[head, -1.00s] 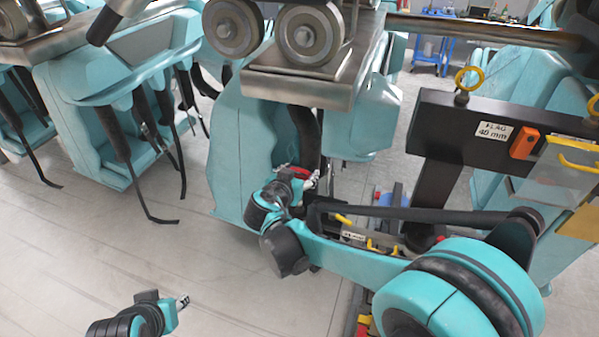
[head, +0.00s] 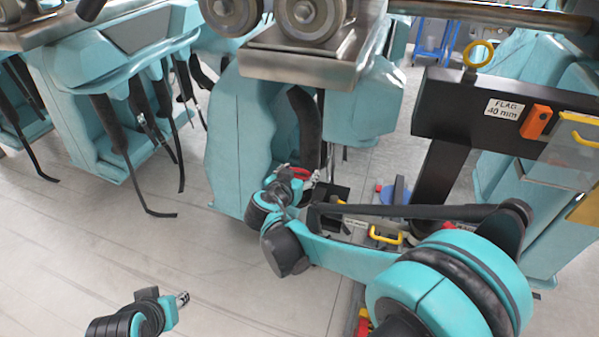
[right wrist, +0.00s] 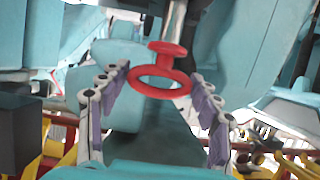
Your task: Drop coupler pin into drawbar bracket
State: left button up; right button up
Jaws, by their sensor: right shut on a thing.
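The coupler pin (right wrist: 164,83) has a red ring and a red collar, with a grey metal shaft that seems to run up behind them. My right gripper (right wrist: 158,76) is shut on the pin, its ring between the two fingers. In the head view the right gripper (head: 310,180) is low in front of a teal car, with a bit of the red ring (head: 299,171) showing beside it. My left gripper (head: 183,298) is at the bottom left, away from everything; its jaws are too small to read. I cannot make out the drawbar bracket in either view.
A dark stand (head: 470,110) labelled "FLAG 40 mm" rises at the right. The car's wheels (head: 308,14) and steel plate (head: 315,62) hang above the right gripper. Tools and a yellow handle (head: 388,238) lie behind my right forearm.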

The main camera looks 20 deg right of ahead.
jog(key=shift+f+b, duration=1.5)
jog(key=shift+f, duration=0.5)
jog(key=o, duration=1.6)
jog(key=v, duration=1.2)
